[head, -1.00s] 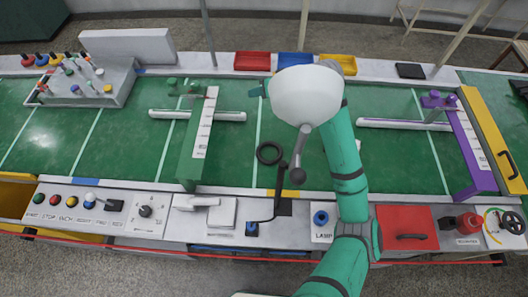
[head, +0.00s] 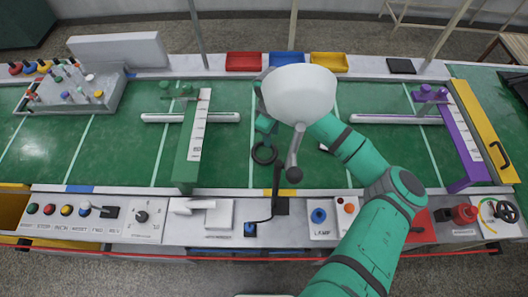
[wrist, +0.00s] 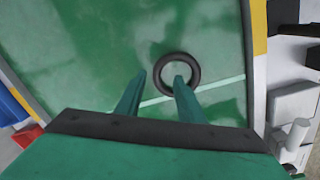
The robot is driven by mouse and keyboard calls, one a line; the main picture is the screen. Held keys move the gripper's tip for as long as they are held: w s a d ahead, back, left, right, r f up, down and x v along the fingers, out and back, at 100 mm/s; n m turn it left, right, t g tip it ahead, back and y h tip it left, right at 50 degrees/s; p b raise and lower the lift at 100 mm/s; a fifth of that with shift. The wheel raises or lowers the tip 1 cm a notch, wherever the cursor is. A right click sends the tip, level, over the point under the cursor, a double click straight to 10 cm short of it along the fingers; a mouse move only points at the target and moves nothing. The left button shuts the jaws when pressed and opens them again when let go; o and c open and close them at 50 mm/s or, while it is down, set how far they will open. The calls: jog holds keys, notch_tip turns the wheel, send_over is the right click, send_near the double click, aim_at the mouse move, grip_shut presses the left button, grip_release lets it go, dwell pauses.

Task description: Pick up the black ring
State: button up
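The black ring (head: 264,164) lies flat on the green table surface, left of the dark knobbed lever. In the wrist view the ring (wrist: 197,72) shows whole except where a finger overlaps its near side. My gripper (head: 265,138) is at the ring's far edge in the head view, partly hidden by my white wrist part. In the wrist view my gripper (wrist: 159,76) is open and empty, its two green fingers apart. The right fingertip overlaps the ring's opening, and the left one is outside the ring to its left. I cannot tell the height above the table.
A green block with a white scale (head: 198,135) stands to the left. Red (head: 244,62) and yellow (head: 330,62) trays line the far edge. A control panel (head: 85,224) runs along the near edge.

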jog(key=shift+w+a+f, duration=0.1)
jog(key=shift+w+f, duration=0.1)
jog(key=shift+f, duration=1.25)
jog(key=shift+w+f, duration=0.15)
jog(key=shift+f, duration=1.25)
jog(key=shift+c, duration=0.7)
grip_shut()
